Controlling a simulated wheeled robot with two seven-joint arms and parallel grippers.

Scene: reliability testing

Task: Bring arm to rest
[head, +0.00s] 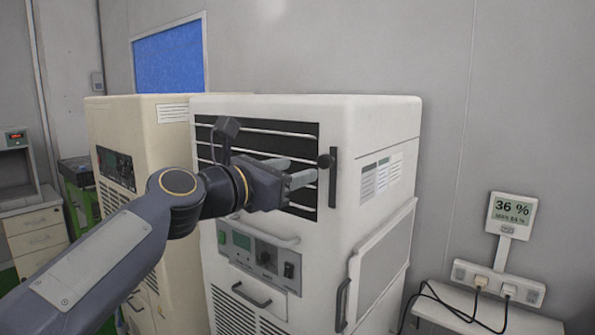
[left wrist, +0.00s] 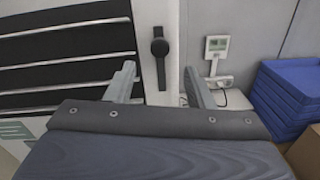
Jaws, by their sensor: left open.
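My left arm (head: 120,245) comes in from the left and reaches out in front of a white test cabinet (head: 370,130). My left gripper (head: 305,171) is open and empty, in front of the cabinet's dark slatted upper opening, near a black handle (head: 333,165) with a round knob. In the left wrist view, the two fingers of the left gripper (left wrist: 160,88) stand apart, with the black handle (left wrist: 160,62) showing beyond and between them. I cannot tell whether a finger touches the cabinet. My right gripper is not in view.
A cream cabinet (head: 130,125) stands to the left. A display reading 36 % (head: 511,213) and a socket strip (head: 497,284) are on the right, with black cables below. Blue stacked trays (left wrist: 285,95) and a cardboard box (left wrist: 306,150) show at right in the wrist view.

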